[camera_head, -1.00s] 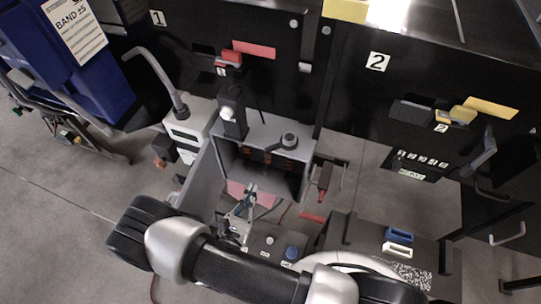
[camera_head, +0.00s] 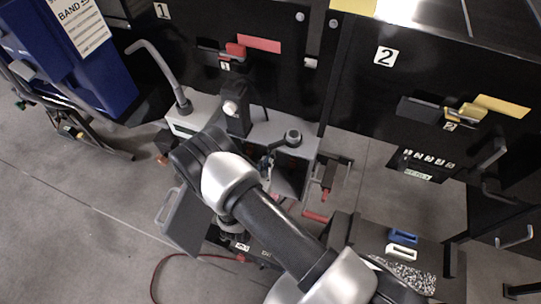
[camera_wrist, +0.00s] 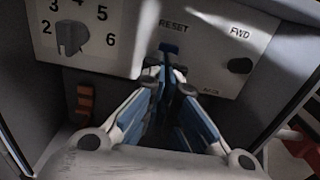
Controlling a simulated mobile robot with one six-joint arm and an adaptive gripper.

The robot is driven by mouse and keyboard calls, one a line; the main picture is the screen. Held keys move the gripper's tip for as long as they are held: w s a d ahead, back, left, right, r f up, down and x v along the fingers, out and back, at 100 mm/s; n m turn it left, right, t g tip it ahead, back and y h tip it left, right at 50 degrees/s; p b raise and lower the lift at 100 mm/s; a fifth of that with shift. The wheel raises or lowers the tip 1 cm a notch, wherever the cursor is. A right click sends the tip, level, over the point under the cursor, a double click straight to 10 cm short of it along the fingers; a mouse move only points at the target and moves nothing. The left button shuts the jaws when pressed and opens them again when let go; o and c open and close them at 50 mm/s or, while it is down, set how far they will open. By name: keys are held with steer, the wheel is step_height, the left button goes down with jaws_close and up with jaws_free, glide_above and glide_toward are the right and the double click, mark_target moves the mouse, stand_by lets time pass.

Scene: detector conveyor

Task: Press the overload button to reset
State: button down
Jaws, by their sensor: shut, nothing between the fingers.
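I cannot tell whether the tips touch the button or panel. In the head view my arm covers most of the open grey box (camera_head: 300,150), and only a bit of my gripper (camera_head: 267,162) shows near its opening. The blue button is hidden there.
The box's open door (camera_head: 184,224) stands left of my arm. A curved grey handle (camera_head: 165,75) and dark cabinets (camera_head: 420,70) are behind.

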steer(key=shift+w+d, duration=0.2)
steer(key=shift+w, duration=0.35)
steer(key=shift+b+x, duration=0.35)
steer(key=shift+x, duration=0.5)
steer(key=shift+r, duration=0.2)
steer(key=shift+a, duration=0.1)
